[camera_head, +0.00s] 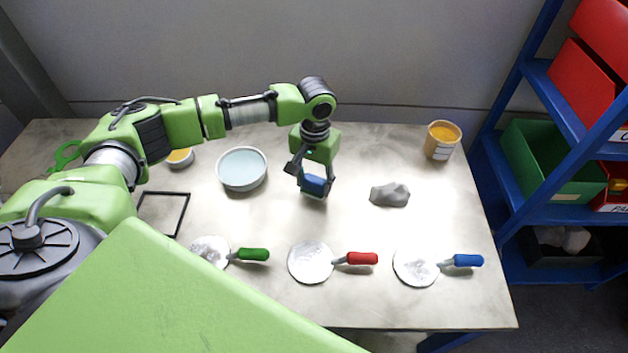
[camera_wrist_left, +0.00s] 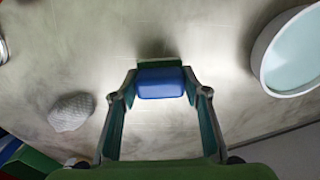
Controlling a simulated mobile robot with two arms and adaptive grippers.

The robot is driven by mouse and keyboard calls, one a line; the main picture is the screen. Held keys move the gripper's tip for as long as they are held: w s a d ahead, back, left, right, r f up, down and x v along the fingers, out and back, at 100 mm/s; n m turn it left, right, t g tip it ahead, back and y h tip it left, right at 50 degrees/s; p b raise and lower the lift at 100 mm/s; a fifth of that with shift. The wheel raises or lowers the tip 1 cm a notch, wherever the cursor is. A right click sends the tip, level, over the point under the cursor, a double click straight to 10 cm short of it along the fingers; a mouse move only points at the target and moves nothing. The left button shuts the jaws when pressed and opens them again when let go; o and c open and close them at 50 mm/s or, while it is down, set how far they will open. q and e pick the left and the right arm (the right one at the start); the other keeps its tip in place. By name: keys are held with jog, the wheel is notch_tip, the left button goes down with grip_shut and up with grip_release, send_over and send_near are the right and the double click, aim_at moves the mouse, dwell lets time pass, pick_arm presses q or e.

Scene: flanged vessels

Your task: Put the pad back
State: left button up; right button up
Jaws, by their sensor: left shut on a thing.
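My left gripper (camera_head: 312,184) is shut on a blue pad (camera_head: 316,186) above the middle of the table. In the left wrist view the pad (camera_wrist_left: 160,83) sits between the two fingers (camera_wrist_left: 160,88), with a dark green patch just beyond it. I cannot tell how high the pad is over the table. A thin black rectangular frame (camera_head: 184,212) lies flat on the table at the left, partly hidden by my arm. My right gripper is not in view.
A shallow dish (camera_head: 242,169) stands left of the gripper, a grey lump (camera_head: 390,195) right of it. A jar (camera_head: 442,140) and a small tin (camera_head: 180,158) stand farther back. Green-, red- (camera_head: 361,258) and blue-handled tools with pale discs line the front. A blue shelf (camera_head: 540,212) borders the right.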

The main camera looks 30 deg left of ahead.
aim_at(314, 179)
pick_arm(q)
jog(key=shift+w+f, duration=0.1)
jog(key=shift+f, duration=0.45)
jog(key=o, duration=1.2)
jog(key=shift+f, duration=0.1)
jog(key=shift+c, duration=0.2)
notch_tip(314, 179, up, 12)
jog(key=shift+r+b, duration=0.15)
jog(key=shift+b, duration=1.05)
